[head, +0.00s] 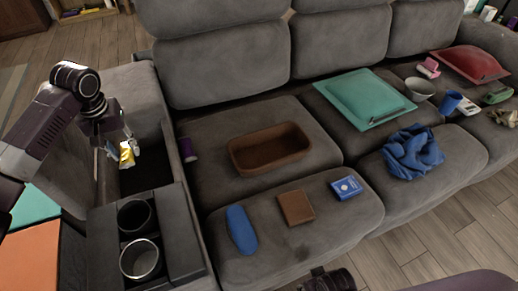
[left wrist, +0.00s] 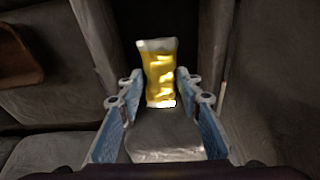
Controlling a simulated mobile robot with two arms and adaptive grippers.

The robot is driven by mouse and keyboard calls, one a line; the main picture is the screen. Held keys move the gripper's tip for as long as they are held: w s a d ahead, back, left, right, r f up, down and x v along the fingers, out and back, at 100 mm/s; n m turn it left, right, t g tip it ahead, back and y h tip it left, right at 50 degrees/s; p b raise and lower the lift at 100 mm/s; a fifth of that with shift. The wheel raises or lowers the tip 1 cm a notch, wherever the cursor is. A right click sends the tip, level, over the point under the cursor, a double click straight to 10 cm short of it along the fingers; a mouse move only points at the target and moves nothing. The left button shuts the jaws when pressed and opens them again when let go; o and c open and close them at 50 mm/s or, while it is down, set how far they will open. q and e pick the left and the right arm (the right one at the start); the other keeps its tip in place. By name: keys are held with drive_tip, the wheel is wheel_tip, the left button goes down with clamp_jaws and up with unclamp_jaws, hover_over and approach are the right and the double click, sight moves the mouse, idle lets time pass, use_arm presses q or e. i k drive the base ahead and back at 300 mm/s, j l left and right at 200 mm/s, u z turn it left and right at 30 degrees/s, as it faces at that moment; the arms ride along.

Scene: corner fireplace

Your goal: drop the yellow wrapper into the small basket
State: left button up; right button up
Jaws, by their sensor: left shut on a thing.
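My left gripper (head: 128,150) is shut on the yellow wrapper (head: 126,155), above the open dark compartment in the sofa's console. The wrapper also shows in the left wrist view (left wrist: 158,75), yellow with pale ends, between the blue-padded fingers. A brown, open, rectangular basket (head: 272,167) sits on the left seat cushion, to the right of the gripper and apart from it. It looks empty. Part of it shows at the left edge of the left wrist view (left wrist: 15,60). My right gripper does not show clearly.
The console has two cup holders (head: 140,258). A blue oval case (head: 241,230), a brown square (head: 296,207) and a blue box (head: 346,188) lie in front of the basket. A teal cushion (head: 364,98) and blue cloth (head: 411,152) lie to the right.

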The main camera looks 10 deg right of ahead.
sight(264, 155)
drive_tip(key=i+l+z, duration=0.1)
drive_tip(key=l+z, duration=0.3)
drive_tip(key=i+l+z, duration=0.1)
drive_tip(key=l+z, duration=0.25)
